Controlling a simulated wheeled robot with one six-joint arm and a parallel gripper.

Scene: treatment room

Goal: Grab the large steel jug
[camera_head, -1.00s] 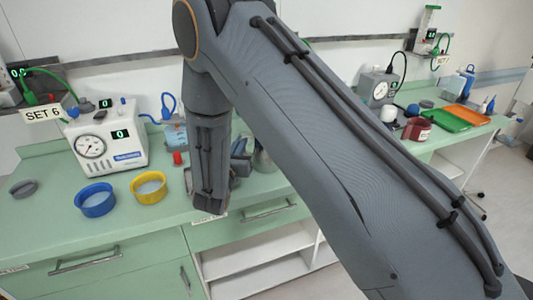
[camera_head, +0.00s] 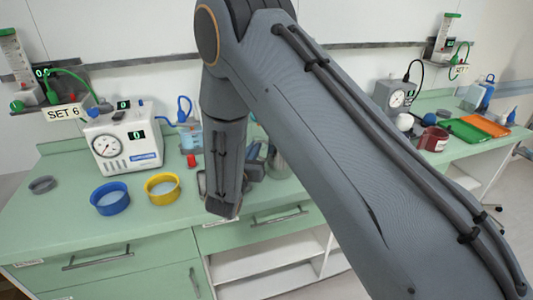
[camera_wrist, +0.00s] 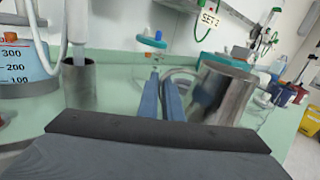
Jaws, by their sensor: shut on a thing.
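The exact contact is hard to make out. In the head view, the jug (camera_head: 279,160) shows only as a grey sliver beside my arm, which hides most of it.
A smaller steel cup (camera_wrist: 79,88) and a graduated container (camera_wrist: 24,68) stand left of my fingers. On the green counter are a blue bowl (camera_head: 110,200), a yellow bowl (camera_head: 162,190) and a gauge unit (camera_head: 123,140). Orange (camera_head: 487,124) and green (camera_head: 462,130) trays lie farther right.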

